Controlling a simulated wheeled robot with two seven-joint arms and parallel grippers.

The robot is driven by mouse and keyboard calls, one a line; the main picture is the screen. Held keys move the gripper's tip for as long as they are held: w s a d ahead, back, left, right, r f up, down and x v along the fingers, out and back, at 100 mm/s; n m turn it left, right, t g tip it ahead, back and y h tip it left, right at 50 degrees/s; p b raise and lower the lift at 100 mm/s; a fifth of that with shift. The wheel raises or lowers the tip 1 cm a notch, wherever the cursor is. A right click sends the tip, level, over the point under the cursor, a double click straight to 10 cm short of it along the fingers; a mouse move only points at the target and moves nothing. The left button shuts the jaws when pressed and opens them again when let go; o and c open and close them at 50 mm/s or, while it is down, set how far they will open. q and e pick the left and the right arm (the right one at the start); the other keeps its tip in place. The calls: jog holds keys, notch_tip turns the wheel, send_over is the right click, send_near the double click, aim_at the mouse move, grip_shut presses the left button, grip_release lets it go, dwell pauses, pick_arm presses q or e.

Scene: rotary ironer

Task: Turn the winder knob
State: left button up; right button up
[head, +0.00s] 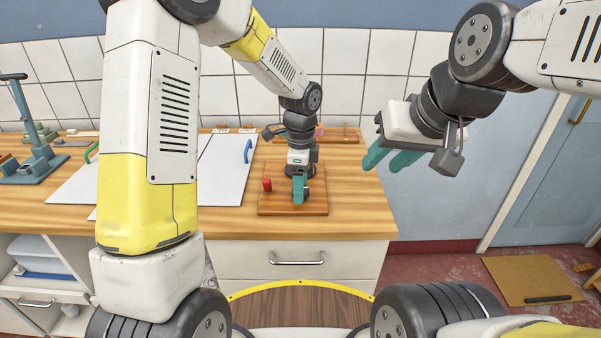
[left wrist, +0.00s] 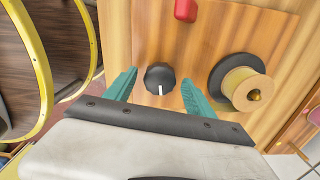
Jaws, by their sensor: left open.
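The winder knob (left wrist: 160,78) is round and black with a white pointer line. In the left wrist view it sits on a wooden board (left wrist: 205,45), its pointer towards the bottom of the picture. My left gripper (left wrist: 160,86) is open, with one teal finger on each side of the knob and a visible gap on both sides. In the head view my left gripper (head: 300,190) points down over the board (head: 278,208) and hides the knob. My right gripper (head: 388,158) hangs empty, away to the right of the counter, its teal fingers apart.
A brass-coloured spool (left wrist: 243,88) stands right of the knob, close to one finger. A red block (left wrist: 186,10) is on the board; it also shows in the head view (head: 267,185). White sheets (head: 222,170) and a blue-grey stand (head: 38,160) lie to the left.

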pick_arm(q)
jog(key=c, duration=1.4)
jog(key=shift+o, duration=0.2)
jog(key=shift+n, duration=0.3)
jog(key=n, duration=0.4)
jog(key=shift+r, duration=0.1)
jog(key=n, duration=0.5)
jog(key=shift+n, duration=0.4)
jog(key=n, duration=0.9)
jog(key=shift+n, duration=0.3)
